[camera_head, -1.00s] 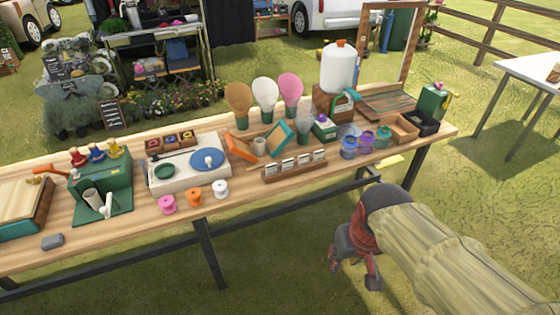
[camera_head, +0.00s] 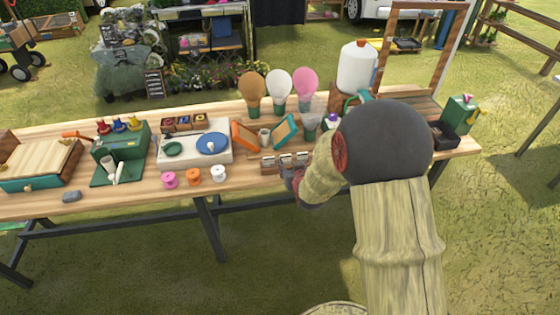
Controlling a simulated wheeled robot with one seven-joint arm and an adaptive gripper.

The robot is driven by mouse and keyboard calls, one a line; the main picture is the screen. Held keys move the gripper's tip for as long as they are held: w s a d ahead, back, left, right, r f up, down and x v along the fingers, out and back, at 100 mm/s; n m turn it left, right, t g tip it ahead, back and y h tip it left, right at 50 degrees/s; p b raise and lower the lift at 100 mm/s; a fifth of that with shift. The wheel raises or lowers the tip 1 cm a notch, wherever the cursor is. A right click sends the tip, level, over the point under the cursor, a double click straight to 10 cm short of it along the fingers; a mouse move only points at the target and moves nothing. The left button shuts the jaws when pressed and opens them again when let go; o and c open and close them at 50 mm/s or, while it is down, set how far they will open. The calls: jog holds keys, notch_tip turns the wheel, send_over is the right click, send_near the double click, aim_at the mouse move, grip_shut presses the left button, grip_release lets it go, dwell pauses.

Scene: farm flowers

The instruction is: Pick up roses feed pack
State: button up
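A low wooden rack (camera_head: 269,169) stands near the front edge of the table, holding a row of small white-labelled packs (camera_head: 285,160). The labels are too small to read, so I cannot tell which one, if any, is the roses feed pack. My gripper (camera_head: 289,180) is at the front right of this rack, over the table edge. It is small and partly hidden by my forearm, so its fingers do not show clearly. I cannot tell whether it touches a pack. My arm covers the right end of the rack and the jars behind it.
Pink (camera_head: 169,180), orange (camera_head: 193,176) and white (camera_head: 219,174) spools stand left of the rack. A white tank (camera_head: 357,67) stands at the back right.

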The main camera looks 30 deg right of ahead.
aim_at(286, 157)
jog(key=b+x, duration=0.1)
jog(key=x, duration=0.1)
jog(key=b+x, duration=0.1)
jog(key=x, duration=0.4)
jog(key=shift+w+d+r+b, duration=0.15)
jog(key=shift+w+d+b, duration=0.05)
jog(key=shift+w+b, duration=0.25)
jog(key=c, duration=0.4)
